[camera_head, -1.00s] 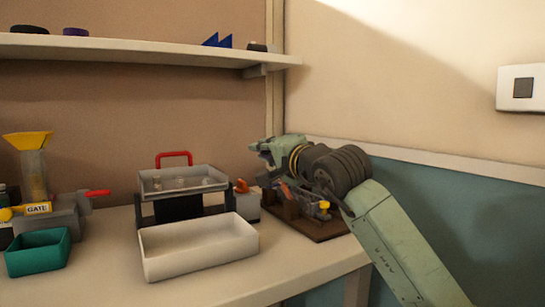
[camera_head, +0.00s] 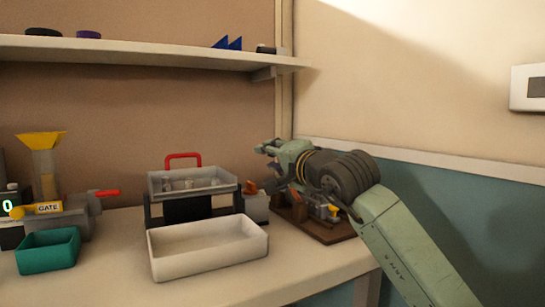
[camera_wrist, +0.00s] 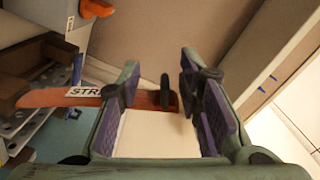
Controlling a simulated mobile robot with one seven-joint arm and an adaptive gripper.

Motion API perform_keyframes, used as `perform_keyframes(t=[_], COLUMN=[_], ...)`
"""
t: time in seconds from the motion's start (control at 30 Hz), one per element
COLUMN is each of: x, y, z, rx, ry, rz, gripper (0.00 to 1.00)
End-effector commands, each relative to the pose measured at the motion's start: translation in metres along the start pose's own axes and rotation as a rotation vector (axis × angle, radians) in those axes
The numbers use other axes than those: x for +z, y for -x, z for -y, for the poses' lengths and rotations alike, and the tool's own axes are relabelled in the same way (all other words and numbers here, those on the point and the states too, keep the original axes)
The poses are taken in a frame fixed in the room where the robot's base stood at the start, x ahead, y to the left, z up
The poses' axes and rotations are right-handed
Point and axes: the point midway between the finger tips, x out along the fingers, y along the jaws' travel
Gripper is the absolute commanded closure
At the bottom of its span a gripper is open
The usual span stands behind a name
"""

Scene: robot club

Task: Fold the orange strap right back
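The orange strap (camera_wrist: 70,97), with a white label reading "STR", runs left to right in the wrist view. It passes behind the left finger, and its right end lies in the gap between the fingers, beside a dark upright peg or tab. My gripper (camera_wrist: 163,100) is open, with purple-padded fingers on either side of that end. I cannot tell whether either finger touches the strap. In the head view my gripper (camera_head: 268,166) is over the wooden-based fixture (camera_head: 328,231) at the table's right end; the strap is not clear there.
Left of the fixture stand a grey tray on a black stand (camera_head: 163,188) with a red handle and an empty white bin (camera_head: 210,263). A teal bin (camera_head: 48,252) and a yellow-funnel gate device (camera_head: 42,165) are farther left. A shelf (camera_head: 130,50) runs above; the wall is close at right.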

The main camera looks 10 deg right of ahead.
Motion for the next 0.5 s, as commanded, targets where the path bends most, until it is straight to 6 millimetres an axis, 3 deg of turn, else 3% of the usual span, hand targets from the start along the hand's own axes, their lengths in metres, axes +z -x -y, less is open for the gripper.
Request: perform_keyframes(t=[0.3, 0.5], x=[-0.001, -0.003], y=[0.004, 0.033], z=[0.003, 0.002], rx=[-0.005, -0.005], ry=[0.002, 0.003], rz=[-0.003, -0.006], gripper=[0.67, 0.67])
